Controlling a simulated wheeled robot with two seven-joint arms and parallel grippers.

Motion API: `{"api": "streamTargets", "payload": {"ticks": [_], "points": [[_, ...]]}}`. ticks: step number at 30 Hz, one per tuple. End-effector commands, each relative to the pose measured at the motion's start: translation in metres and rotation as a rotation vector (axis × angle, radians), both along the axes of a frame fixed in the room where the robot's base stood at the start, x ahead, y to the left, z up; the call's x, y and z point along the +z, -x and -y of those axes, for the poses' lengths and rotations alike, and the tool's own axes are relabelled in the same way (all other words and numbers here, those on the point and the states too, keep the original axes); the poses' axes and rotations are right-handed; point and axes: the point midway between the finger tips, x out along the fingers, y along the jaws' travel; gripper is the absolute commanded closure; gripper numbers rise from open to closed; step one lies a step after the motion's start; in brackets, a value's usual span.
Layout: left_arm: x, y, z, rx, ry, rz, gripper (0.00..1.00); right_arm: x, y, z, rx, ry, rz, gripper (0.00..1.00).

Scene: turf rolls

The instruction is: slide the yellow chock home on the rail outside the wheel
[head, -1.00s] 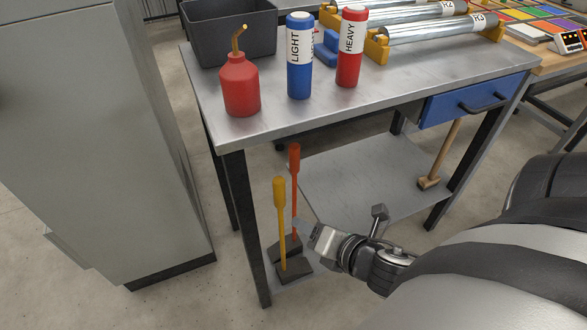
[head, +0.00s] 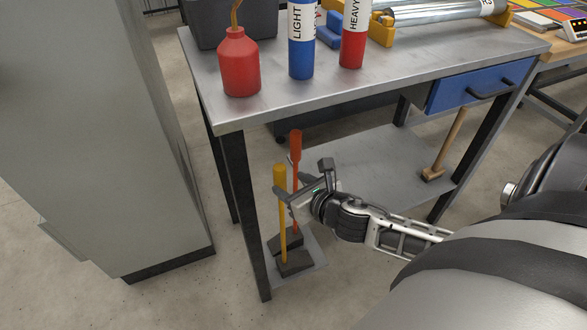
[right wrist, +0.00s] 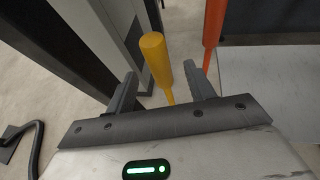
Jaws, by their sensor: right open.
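The yellow chock has an upright yellow handle (head: 281,185) on a dark wedge base (head: 295,264). It stands on the lower shelf at its left end. My right gripper (head: 284,192) is open at the upper part of this handle. In the right wrist view the yellow handle (right wrist: 156,58) shows between the two spread fingers (right wrist: 159,76), apart from both. An orange-red handled chock (head: 296,147) stands just behind the yellow one. My left gripper, the rail and the wheel are not in view.
The steel bench (head: 350,98) overhangs the lower shelf (head: 385,165), and its front left leg (head: 245,215) stands close to the chocks. A grey cabinet (head: 90,130) is at the left. A mallet (head: 445,150) leans at the shelf's right end. Bottles stand on the bench top.

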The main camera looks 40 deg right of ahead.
Motion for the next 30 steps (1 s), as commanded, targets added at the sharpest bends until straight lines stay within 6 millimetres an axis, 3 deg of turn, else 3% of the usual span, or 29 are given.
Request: {"api": "streamTargets", "payload": {"ticks": [12, 20, 26, 30], "points": [[-0.014, -0.002, 0.004, -0.014, 0.003, -0.016, 1.0, -0.021, -0.046, -0.002, -0.001, -0.003, 0.001, 0.46], [-0.016, -0.004, 0.006, -0.018, 0.004, -0.018, 1.0, -0.022, -0.048, -0.002, 0.0, -0.002, -0.001, 0.46], [-0.016, -0.004, 0.006, -0.017, 0.004, -0.019, 1.0, -0.022, -0.048, -0.002, 0.0, -0.002, -0.001, 0.96], [-0.017, -0.003, 0.005, -0.016, 0.003, -0.02, 1.0, -0.022, -0.048, -0.002, 0.0, -0.002, -0.001, 1.0]]}}
